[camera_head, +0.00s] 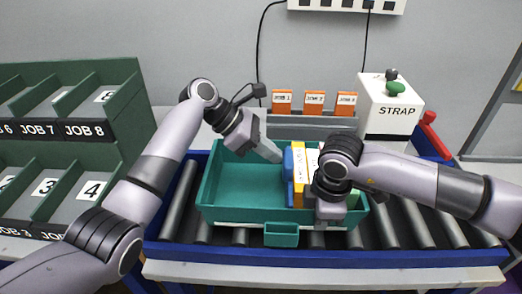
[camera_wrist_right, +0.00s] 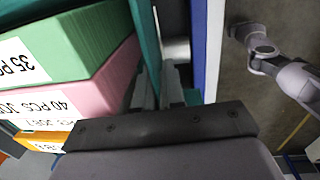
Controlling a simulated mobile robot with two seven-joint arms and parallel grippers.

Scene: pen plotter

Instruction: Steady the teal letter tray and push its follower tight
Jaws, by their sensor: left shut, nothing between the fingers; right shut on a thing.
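The teal letter tray (camera_head: 235,217) sits on the roller conveyor; its left part is empty. A blue follower (camera_head: 289,165) stands upright inside it, against the left side of a row of letter bundles (camera_head: 298,178). My left gripper (camera_head: 276,156) is shut and empty, its tips just left of the follower; I cannot tell whether they touch. My right gripper (camera_wrist_right: 165,85) is shut on the tray's near wall at the right; in the head view its wrist hides the fingertips and part of the bundles. In the right wrist view, green (camera_wrist_right: 75,45) and pink (camera_wrist_right: 95,85) bundles lie beside it.
The conveyor's blue side rail (camera_head: 320,256) runs along the front. A STRAP machine (camera_head: 390,105) with a green button stands behind at the right. Orange job cards (camera_head: 314,100) stand behind the tray. A green pigeonhole rack (camera_head: 75,125) fills the left.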

